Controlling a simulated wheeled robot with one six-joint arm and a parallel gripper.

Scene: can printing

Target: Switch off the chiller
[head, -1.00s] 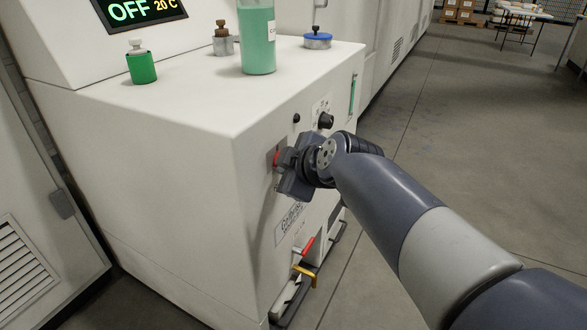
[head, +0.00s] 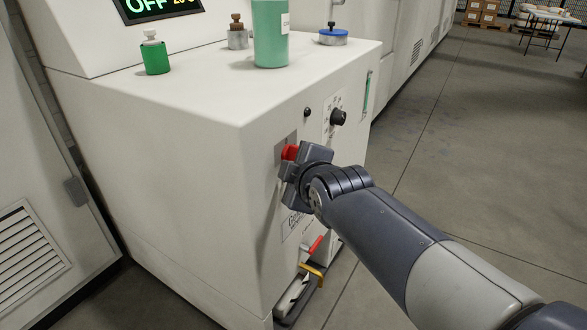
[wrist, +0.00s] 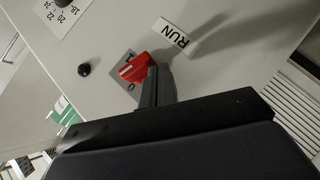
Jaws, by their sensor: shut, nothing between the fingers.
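The chiller (head: 190,170) is a white cabinet at the left and centre of the head view. Its display (head: 158,8) reads OFF, cut by the top edge. The red power switch (head: 290,152) sits on a grey plate on its front face; it also shows in the wrist view (wrist: 134,68), between marks 1 and 0. I cannot tell which mark it is set to. My gripper (head: 296,172) is shut and empty, right at the switch. In the wrist view its fingertips (wrist: 157,72) are beside the switch's right end; whether they touch is unclear.
A black knob (head: 338,117) and a small black button (head: 307,112) are above the switch. A red-handled valve (head: 314,244) is below. A green bottle (head: 270,35) and smaller containers stand on top.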

